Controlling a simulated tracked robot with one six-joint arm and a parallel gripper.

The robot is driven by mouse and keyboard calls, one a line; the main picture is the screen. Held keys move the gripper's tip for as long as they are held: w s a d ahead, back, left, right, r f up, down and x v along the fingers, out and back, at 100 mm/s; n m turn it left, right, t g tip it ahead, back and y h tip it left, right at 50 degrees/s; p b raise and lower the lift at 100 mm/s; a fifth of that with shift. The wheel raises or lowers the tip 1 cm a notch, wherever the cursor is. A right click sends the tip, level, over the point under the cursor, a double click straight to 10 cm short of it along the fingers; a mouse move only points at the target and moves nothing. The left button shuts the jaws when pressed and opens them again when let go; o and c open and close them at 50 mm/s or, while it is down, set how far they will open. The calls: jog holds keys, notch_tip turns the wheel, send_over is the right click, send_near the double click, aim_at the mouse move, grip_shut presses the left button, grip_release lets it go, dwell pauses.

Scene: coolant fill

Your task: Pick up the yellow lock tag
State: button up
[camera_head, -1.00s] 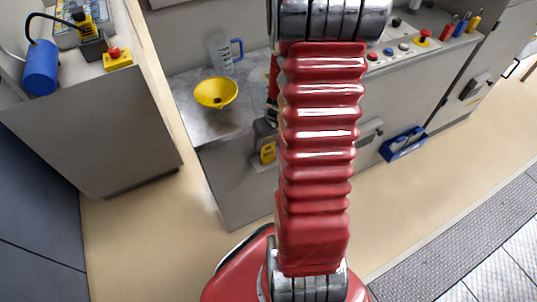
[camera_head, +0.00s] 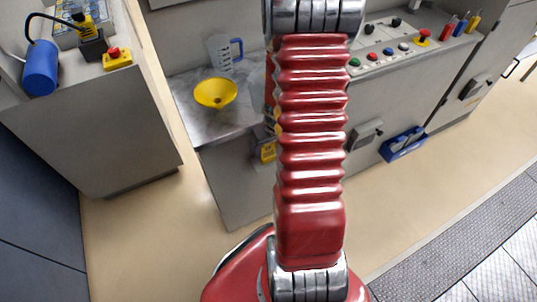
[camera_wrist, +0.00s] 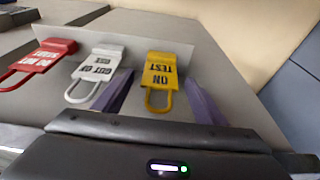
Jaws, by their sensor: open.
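The yellow lock tag (camera_wrist: 160,75), with dark print reading ON TEST upside down, hangs on a pale grey panel in the wrist view. Its loop points towards my gripper. My gripper (camera_wrist: 159,88) is open, with one purple finger on each side of the tag and nothing held; I cannot tell whether the fingers are level with it. A white tag (camera_wrist: 97,70) and a red tag (camera_wrist: 40,62) hang to the left. In the head view my arm hides the gripper, and I cannot make out the yellow tag there.
The white tag is close to my left finger. In the head view, a yellow funnel (camera_head: 215,93) and a clear jug (camera_head: 222,53) stand on the metal counter left of my arm. A control panel (camera_head: 388,53) with buttons lies to the right, above a blue caddy (camera_head: 404,145).

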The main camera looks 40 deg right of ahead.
jog(key=shift+x, duration=0.8)
jog(key=c, duration=1.1)
notch_tip(320, 180, up, 28)
dwell(0.7)
dwell(0.5)
